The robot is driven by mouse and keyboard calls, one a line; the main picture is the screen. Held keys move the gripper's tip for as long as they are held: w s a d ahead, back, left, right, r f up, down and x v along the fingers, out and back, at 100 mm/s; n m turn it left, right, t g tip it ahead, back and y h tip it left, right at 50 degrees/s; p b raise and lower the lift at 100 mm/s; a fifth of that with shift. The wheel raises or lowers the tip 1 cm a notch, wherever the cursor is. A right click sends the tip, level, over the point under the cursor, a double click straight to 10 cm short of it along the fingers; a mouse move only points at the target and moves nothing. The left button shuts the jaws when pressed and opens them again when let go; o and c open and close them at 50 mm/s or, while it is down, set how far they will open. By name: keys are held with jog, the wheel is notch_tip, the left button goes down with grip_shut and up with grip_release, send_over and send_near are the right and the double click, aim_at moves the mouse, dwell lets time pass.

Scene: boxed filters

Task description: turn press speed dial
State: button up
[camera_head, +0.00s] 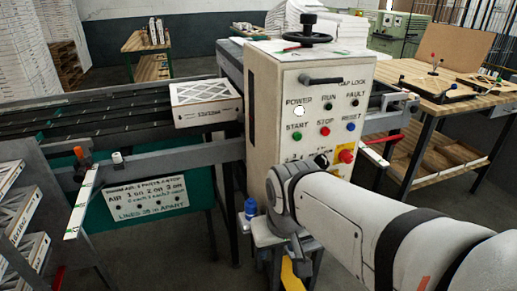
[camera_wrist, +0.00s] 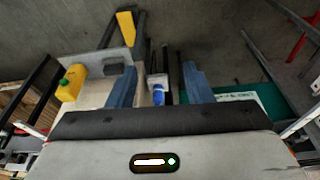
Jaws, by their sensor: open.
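The press control box (camera_head: 258,130) stands in the middle of the head view, with a cream front panel. Low on the panel a black knob (camera_head: 321,160) shows just above my arm; it may be the speed dial, but its label and the panel's lower part are hidden behind my arm. My gripper (camera_wrist: 160,86) shows in the wrist view with its two blue-grey fingers apart and nothing held between them. In the head view the fingers are hidden by my arm. I cannot tell the gap between gripper and knob.
A red stop button (camera_head: 346,156) sits right of the knob. A black lever handle (camera_head: 320,80) sticks out higher up. A wooden workbench (camera_head: 440,100) is at right, a boxed filter (camera_head: 206,101) at left.

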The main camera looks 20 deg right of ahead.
jog(key=shift+o, duration=0.9)
jog(key=w+d+f+t+h+b, duration=0.1)
jog(key=w+d+f+t+b, duration=0.1)
jog(key=w+d, duration=0.3)
jog(key=w+d+f+m+t+h+b, duration=0.1)
jog(key=w+d+f+t+b, duration=0.1)
jog(key=w+d, duration=0.4)
jog(key=shift+w+t+h, duration=0.4)
jog(key=shift+w+t, duration=0.3)
jog(key=shift+t, duration=0.2)
jog(key=w+d+n+t+y+b, duration=0.1)
jog(key=w+d+t+y+b, duration=0.2)
jog(key=w+t, duration=0.6)
jog(key=w+d, duration=0.2)
jog(key=w, duration=0.2)
jog(key=shift+w+d+f+n+y, duration=0.2)
jog(key=shift+w+n+y, duration=0.1)
jog(key=shift+y, duration=0.1)
jog(key=shift+c, duration=0.4)
